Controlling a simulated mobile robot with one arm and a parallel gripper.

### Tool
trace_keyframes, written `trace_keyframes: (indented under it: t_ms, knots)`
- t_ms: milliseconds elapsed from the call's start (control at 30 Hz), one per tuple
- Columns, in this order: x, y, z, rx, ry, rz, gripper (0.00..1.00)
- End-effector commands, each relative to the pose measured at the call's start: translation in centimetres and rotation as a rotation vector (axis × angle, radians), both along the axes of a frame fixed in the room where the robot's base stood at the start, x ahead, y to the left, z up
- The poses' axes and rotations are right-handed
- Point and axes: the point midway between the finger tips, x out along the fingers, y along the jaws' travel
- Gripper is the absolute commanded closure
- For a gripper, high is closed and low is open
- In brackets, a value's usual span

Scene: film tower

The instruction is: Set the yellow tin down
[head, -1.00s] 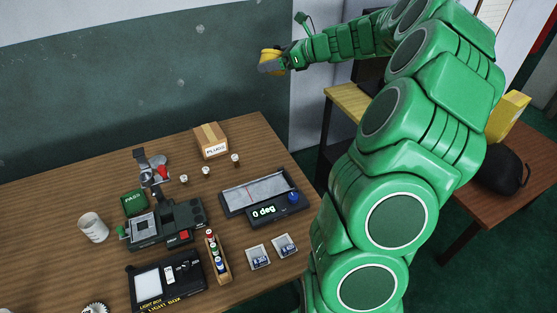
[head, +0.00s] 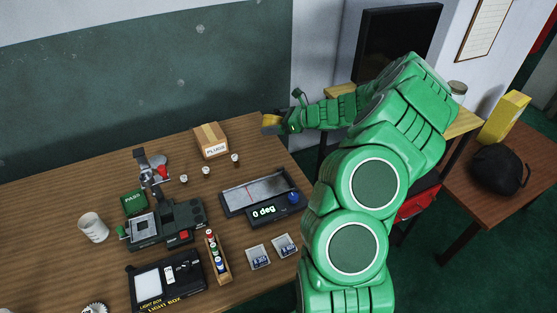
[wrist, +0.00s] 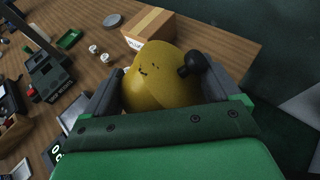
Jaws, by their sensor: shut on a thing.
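The yellow tin (wrist: 160,82) is between the two grey fingers of my gripper (wrist: 160,95) in the wrist view. It fills the middle of that view and looks rounded, with a dark round knob beside it at the right finger. In the head view my gripper (head: 281,124) holds the yellow tin (head: 270,120) near the far right corner of the wooden table (head: 262,145). I cannot tell from these views whether the tin touches the table top. My gripper hides part of the tin's sides.
A cardboard box marked PLUGS (head: 210,141) stands left of the tin, with several small white-topped pieces (head: 206,170) before it. A device reading 0 deg (head: 262,200) lies nearer. The table's far right corner is bare around the tin. A wall (head: 150,80) rises behind.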

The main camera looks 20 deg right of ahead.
Motion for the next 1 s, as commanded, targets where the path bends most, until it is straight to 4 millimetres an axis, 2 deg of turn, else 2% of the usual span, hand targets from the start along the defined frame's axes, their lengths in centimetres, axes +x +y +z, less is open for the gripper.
trace_keyframes:
  t_ms: [200, 667, 1000]
  knots:
    - [0.0, 0.0, -2.0, 0.002, -0.001, 0.0, 0.93]
    - [0.0, 0.0, -2.8, 0.002, 0.0, 0.001, 0.93]
    - [0.0, 0.1, -7.1, 0.003, 0.0, 0.001, 0.93]
